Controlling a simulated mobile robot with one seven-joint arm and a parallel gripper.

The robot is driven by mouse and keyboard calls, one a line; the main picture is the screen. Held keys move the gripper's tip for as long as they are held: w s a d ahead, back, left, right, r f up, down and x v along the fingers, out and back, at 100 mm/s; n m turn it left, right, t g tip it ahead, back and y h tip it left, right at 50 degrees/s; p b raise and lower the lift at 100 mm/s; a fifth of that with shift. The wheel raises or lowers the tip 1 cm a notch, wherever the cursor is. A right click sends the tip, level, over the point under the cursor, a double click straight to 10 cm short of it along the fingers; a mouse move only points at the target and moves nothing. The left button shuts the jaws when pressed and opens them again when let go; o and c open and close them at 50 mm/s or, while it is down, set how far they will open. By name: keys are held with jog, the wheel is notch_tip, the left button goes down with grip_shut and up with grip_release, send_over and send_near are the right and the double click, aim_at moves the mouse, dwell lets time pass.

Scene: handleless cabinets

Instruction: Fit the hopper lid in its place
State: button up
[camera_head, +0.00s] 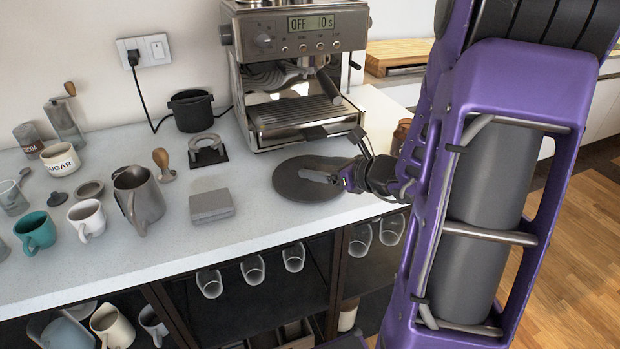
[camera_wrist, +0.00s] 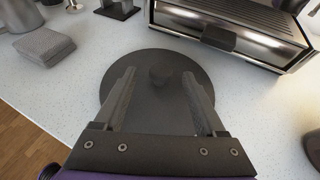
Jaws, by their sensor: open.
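A dark round lid (camera_head: 296,186) with a small knob lies flat on the counter in front of the espresso machine (camera_head: 297,75). It also fills the middle of the wrist view (camera_wrist: 150,115), with its knob (camera_wrist: 160,73) in the centre. My gripper (camera_head: 328,167) is over the lid. In the wrist view its fingers (camera_wrist: 158,74) are spread apart on either side of the knob, with nothing between them but the knob in line of sight. I cannot tell whether the fingertips are level with it. The top of the machine is cut off, and I see no hopper.
A grey folded cloth (camera_head: 211,205), a steel pitcher (camera_head: 138,194), a tamper (camera_head: 163,163), a black knock bin (camera_head: 192,110) and several cups stand to the left. The counter's front edge is close to the lid.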

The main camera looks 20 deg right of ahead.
aim_at(314, 166)
jog(key=x, duration=0.3)
jog(key=shift+w+a+f, duration=0.1)
jog(key=shift+w+f, duration=0.1)
jog(key=shift+w, duration=0.15)
grip_shut()
